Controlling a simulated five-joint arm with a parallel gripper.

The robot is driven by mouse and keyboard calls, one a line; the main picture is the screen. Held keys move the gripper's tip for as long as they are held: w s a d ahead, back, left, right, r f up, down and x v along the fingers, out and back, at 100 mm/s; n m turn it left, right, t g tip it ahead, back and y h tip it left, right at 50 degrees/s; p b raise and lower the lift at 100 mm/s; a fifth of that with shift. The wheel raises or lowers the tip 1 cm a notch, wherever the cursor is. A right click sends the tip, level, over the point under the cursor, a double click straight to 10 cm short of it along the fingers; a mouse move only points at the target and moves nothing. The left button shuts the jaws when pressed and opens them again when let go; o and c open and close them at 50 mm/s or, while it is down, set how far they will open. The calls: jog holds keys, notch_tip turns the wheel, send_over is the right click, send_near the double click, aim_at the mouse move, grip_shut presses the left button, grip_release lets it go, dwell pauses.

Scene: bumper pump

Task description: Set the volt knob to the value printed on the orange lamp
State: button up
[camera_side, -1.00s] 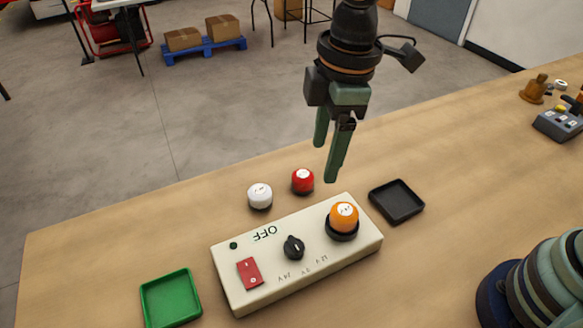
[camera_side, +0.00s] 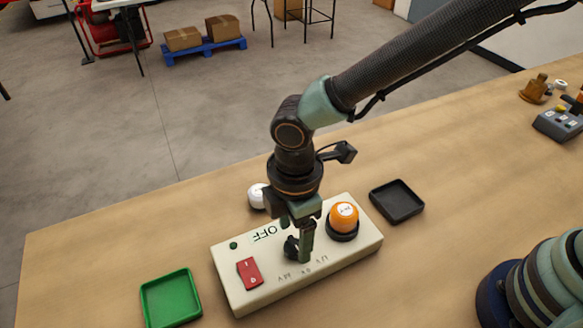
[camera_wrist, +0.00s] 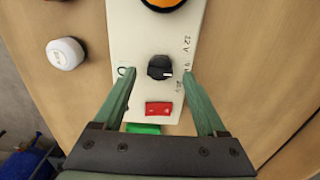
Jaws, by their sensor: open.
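The black volt knob (camera_side: 289,247) is on the cream control box (camera_side: 262,291), partly hidden by a finger in the side view. In the wrist view the knob (camera_wrist: 159,66) has a pale mark on its right side, towards the printed volt labels (camera_wrist: 186,66). One label reads 12 V; the others are hard to read. The orange lamp (camera_side: 343,216) sits in a black socket on the box; its print is too small to read. My gripper (camera_side: 296,243) is open above the knob. The wrist view shows the gripper (camera_wrist: 157,72) with its fingers apart on either side of the knob.
A red rocker switch (camera_side: 249,272) and OFF lettering (camera_side: 265,234) are on the box. A white lamp (camera_side: 257,197) stands behind it. A green tray (camera_side: 171,300) lies at left and a black tray (camera_side: 397,201) at right.

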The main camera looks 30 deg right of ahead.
jog(key=shift+f, duration=1)
grip_shut()
jog(key=shift+m, duration=0.3)
jog(key=m, duration=0.4)
jog(key=shift+r, duration=0.1)
jog(key=shift+m, duration=2.1)
